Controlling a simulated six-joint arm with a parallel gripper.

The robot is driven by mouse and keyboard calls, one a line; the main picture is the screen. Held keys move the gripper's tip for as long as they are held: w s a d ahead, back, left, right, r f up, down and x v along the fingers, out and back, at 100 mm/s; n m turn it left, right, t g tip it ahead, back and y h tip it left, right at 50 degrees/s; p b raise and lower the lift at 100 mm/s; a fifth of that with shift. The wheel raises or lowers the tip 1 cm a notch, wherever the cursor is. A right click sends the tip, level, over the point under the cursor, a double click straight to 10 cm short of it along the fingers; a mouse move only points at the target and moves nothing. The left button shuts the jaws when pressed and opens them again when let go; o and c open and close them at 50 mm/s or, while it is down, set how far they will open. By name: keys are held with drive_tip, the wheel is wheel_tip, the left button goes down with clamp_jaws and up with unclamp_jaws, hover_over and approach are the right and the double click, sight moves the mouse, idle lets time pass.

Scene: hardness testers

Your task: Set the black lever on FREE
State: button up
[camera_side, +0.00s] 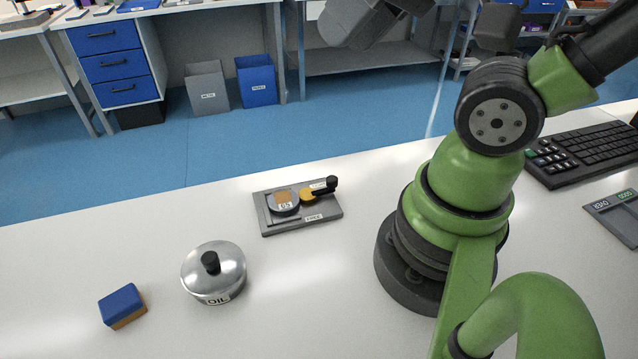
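A grey plate fixture (268,222) lies on the white bench. It carries a round silver holder (284,207) with a copper-coloured square piece and a small number label. To its right, a black lever (325,188) with an upright knob turns on an orange hub (307,195). The lever points right and slightly away, beside the far label, whose word is too small to read surely. The FREE label (313,217) is on the plate's near side, apart from the lever. A dark grey block, seemingly my gripper (362,22), is at the top edge, well away from the fixture; its fingers cannot be made out.
A silver lidded pot (214,272) marked OIL and a blue-and-tan sponge block (123,306) stand at the front left. A black keyboard (585,155) and a grey device (618,216) are at the right. The bench around the fixture is clear.

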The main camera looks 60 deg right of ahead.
drive_tip(key=shift+o, duration=1.3)
drive_tip(key=w+d+f+n+g+h, duration=0.1)
drive_tip(key=w+d+f+n+g, duration=0.2)
drive_tip(key=f, duration=0.3)
drive_tip(key=shift+w+d+f+n+h, duration=0.3)
drive_tip(key=shift+w+d+n, duration=0.25)
drive_tip(key=shift+w+n, duration=0.25)
drive_tip(key=n+g, duration=0.4)
drive_tip(key=n, duration=0.2)
approach(332, 178)
drive_tip(key=shift+w+a+f, duration=0.1)
drive_tip(key=shift+f, duration=2.15)
drive_tip(key=shift+w+a+f, duration=0.1)
drive_tip(key=shift+f, duration=2.15)
drive_tip(key=shift+c, duration=0.4)
clamp_jaws()
